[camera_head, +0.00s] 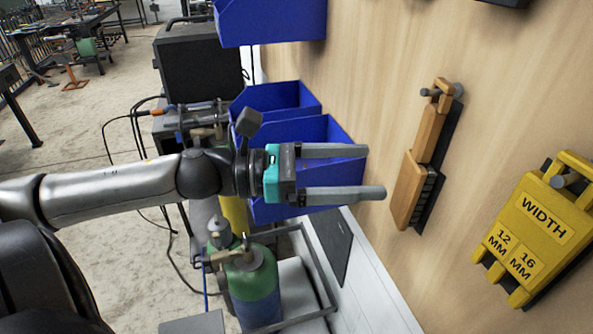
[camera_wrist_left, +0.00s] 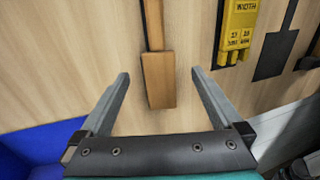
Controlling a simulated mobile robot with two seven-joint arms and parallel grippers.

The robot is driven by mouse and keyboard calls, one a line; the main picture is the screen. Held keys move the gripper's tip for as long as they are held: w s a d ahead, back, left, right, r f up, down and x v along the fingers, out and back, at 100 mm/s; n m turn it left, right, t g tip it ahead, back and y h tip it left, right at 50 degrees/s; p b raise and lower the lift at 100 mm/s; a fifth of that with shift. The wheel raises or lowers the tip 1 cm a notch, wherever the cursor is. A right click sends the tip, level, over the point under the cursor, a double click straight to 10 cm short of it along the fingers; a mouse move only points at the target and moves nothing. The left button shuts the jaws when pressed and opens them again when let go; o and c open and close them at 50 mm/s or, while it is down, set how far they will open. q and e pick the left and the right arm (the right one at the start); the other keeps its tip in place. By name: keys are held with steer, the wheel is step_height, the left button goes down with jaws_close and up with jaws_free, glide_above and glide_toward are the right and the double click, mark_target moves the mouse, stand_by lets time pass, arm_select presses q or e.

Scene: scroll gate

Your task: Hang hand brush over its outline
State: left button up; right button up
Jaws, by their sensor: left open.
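The wooden hand brush (camera_head: 428,140) hangs by its handle top from a grey peg (camera_head: 457,90) on the wooden wall panel. Its black outline (camera_head: 437,190) shows as a dark strip along the brush's right side. My left gripper (camera_head: 376,172) is open and empty, to the left of the brush and apart from it. In the left wrist view, the brush (camera_wrist_left: 158,80) shows between and beyond the two open fingers (camera_wrist_left: 158,85), with nothing held. My right gripper is not in view.
A yellow width gauge (camera_head: 535,228) hangs on a peg right of the brush. Blue bins (camera_head: 340,150) are on the panel's left, behind my left gripper. A gas cylinder (camera_head: 250,285) stands below. The panel between brush and gauge is bare.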

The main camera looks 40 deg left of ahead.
arm_select(q)
steer(key=p+v, duration=0.1)
steer(key=v, duration=0.7)
steer(key=shift+d, duration=0.15)
steer(key=shift+s, duration=0.1)
